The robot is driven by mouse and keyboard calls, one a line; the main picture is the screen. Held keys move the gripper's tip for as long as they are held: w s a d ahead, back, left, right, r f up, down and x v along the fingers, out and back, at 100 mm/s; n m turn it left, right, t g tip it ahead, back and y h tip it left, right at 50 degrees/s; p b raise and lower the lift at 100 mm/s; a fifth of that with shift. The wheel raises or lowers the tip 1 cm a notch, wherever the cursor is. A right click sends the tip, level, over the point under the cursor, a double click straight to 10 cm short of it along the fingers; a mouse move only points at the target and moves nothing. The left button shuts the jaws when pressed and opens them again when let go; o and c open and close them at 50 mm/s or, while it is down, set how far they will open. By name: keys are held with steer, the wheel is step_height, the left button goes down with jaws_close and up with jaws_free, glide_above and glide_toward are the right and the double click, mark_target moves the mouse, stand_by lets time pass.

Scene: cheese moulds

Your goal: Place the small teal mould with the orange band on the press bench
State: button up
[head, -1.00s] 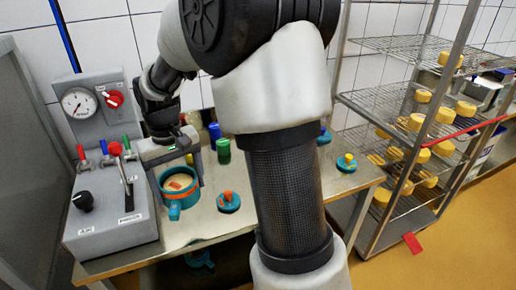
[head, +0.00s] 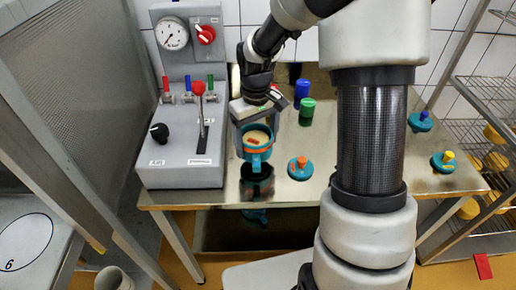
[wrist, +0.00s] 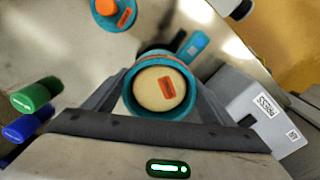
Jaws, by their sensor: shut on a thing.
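The small teal mould (head: 257,155) has an orange band near its rim and a handle, and holds a pale cheese with an orange label on top. It is upright in the head view and also shows in the wrist view (wrist: 185,108). My gripper (head: 256,136) is shut on it, one finger on each side. The mould appears raised a little over the shiny metal bench (head: 330,192), with a dark reflection or shadow below it. I cannot tell the exact gap.
A grey control box (head: 180,175) with gauge and levers stands left of the mould. A teal lid with orange knob (head: 300,168) lies right. Green (head: 307,112) and blue (head: 301,92) cylinders stand behind. A wire rack (head: 490,110) with yellow cheeses is at far right.

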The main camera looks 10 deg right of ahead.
steer(key=shift+f, duration=1.55)
steer(key=shift+f+b, duration=0.25)
steer(key=shift+b, duration=0.1)
steer(key=o, duration=1.1)
steer(key=shift+r, duration=0.1)
